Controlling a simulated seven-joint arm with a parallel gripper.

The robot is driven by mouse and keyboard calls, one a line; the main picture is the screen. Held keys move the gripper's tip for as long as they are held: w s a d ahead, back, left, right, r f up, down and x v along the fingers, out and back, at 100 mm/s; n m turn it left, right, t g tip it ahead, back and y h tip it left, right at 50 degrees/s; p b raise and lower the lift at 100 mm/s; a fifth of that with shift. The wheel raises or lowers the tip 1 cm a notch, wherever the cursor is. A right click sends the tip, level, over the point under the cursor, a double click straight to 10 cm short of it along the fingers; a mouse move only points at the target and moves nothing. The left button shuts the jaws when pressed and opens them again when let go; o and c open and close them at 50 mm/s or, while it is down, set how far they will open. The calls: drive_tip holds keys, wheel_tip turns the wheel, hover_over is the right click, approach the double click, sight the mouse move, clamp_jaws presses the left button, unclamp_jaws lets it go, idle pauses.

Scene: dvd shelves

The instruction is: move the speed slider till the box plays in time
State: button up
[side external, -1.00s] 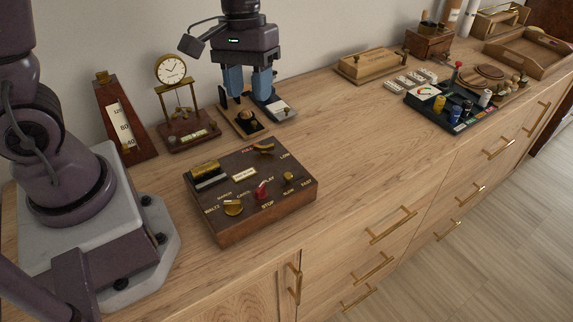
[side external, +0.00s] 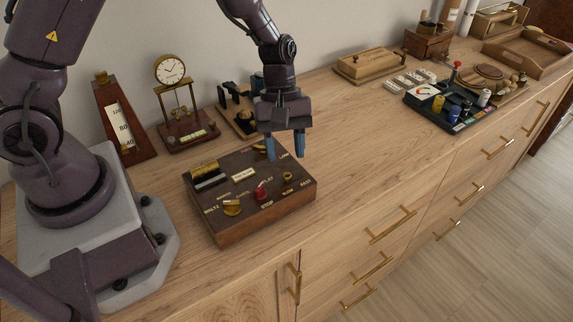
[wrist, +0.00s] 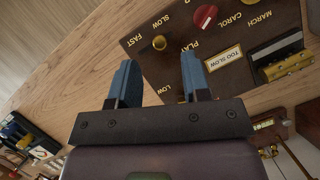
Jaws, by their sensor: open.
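The dark wooden music box (side external: 235,210) stands on the cabinet top. Its small brass speed knob (side external: 287,176) is at the right, near the SLOW and FAST lettering; it also shows in the wrist view (wrist: 159,42). The red knob (side external: 261,192) is between PLAY and STOP. A label plate (wrist: 223,58) reads TOO SLOW in the wrist view. My gripper (side external: 285,150) is over the back right of the box, fingers pointing down, apart and empty. In the wrist view the brass knob lies just beyond the gap between the fingertips (wrist: 158,62).
A brass tune knob (side external: 232,208) and a brass cylinder (side external: 204,168) are on the box's left. A metronome (side external: 124,125), a clock (side external: 186,110) and a small stand (side external: 238,118) are behind. The cabinet top right of the box is clear up to a dark tray (side external: 450,108).

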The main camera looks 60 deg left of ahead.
sight(287, 174)
drive_tip(key=shift+x, duration=2)
clamp_jaws()
